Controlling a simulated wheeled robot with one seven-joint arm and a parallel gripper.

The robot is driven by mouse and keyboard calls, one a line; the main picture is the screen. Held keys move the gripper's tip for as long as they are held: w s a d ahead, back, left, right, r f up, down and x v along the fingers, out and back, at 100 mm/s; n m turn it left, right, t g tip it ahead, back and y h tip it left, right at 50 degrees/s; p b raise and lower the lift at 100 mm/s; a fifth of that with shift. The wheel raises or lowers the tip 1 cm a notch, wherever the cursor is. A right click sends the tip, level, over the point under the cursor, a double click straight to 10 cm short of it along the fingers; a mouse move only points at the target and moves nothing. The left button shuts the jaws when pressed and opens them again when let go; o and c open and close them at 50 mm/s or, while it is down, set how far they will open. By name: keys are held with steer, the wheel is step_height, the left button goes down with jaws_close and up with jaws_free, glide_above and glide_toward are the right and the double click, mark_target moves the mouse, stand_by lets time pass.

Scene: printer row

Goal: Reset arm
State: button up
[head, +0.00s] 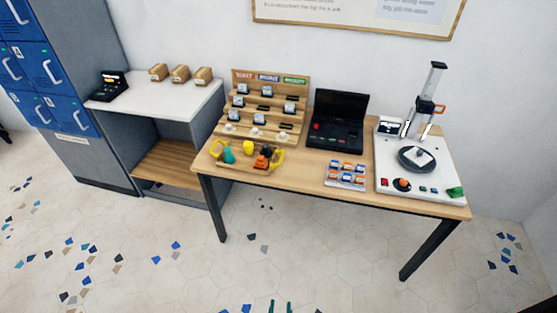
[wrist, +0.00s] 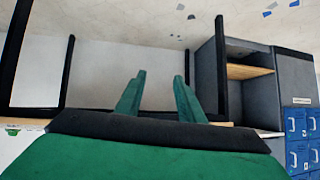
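My gripper (wrist: 160,97) shows in the wrist view with two green fingers spread apart and nothing between them. In the head view only its green fingertips (head: 280,307) show at the bottom edge, over the floor and in front of the wooden table (head: 310,178). The gripper is clear of the table and touches nothing that I can see. The rest of my arm is out of the head view.
On the table are a stepped wooden rack (head: 264,103), a wooden tray (head: 222,165) with coloured items, a black case (head: 336,120), a small cartridge tray (head: 345,176) and a white printer-like machine (head: 415,165). A white-topped bench (head: 160,103) and blue lockers (head: 45,65) stand left. The front floor is clear.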

steer(key=s+r+n+t, duration=0.1)
steer(key=s+r+t, duration=0.1)
steer(key=s+r, duration=0.8)
steer(key=s+r+t, duration=0.2)
steer(key=s+r, duration=0.8)
steer(key=r, duration=0.5)
steer(key=shift+a+r+n+y, duration=0.3)
steer(key=shift+n, duration=0.1)
steer(key=shift+d, duration=0.1)
steer(key=shift+c, duration=0.5)
